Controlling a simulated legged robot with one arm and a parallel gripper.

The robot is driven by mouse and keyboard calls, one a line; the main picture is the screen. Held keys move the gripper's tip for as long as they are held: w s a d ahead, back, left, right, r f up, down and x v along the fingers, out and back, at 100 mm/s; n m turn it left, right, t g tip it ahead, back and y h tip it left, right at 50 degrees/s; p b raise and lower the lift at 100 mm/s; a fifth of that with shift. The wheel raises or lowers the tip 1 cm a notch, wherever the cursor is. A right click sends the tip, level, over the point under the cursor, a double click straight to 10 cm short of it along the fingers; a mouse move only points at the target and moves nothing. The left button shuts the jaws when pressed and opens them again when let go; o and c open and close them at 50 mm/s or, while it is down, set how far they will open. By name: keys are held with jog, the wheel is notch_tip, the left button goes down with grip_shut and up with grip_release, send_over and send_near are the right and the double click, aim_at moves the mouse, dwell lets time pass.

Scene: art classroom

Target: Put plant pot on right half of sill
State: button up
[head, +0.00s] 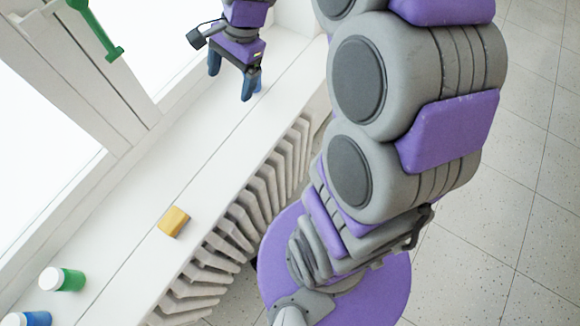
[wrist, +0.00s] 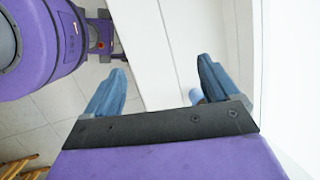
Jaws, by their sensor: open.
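The white sill (head: 130,240) runs diagonally along the window in the head view; it also shows as a pale strip in the wrist view (wrist: 144,45). My gripper (head: 231,85) is over the far, upper part of the sill, fingers pointing down. In the wrist view its two blue fingers (wrist: 162,70) are wide apart, with nothing held between them. A small blue thing (head: 258,85) shows behind one finger; a blue bit also shows beside the right finger in the wrist view (wrist: 195,96). It is mostly hidden, and I cannot tell whether it is the plant pot. No plant pot is clearly seen.
A yellow block (head: 173,221) lies mid-sill. A green jar (head: 72,280) and a blue jar (head: 35,319), both with white ends, lie at the sill's near left. A green window handle (head: 98,30) juts out above. A ribbed radiator (head: 235,225) stands below the sill's edge.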

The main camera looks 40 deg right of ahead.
jog(key=s+a+f+n+g+h, duration=0.1)
jog(key=s+n+h, duration=0.1)
jog(key=s+n, duration=0.5)
jog(key=s+a+f+n+g+h, duration=0.1)
jog(key=s+n, duration=0.6)
jog(key=s, duration=1)
jog(key=shift+s+f+h, duration=0.35)
jog(key=shift+s+h, duration=0.05)
jog(key=shift+d, duration=0.6)
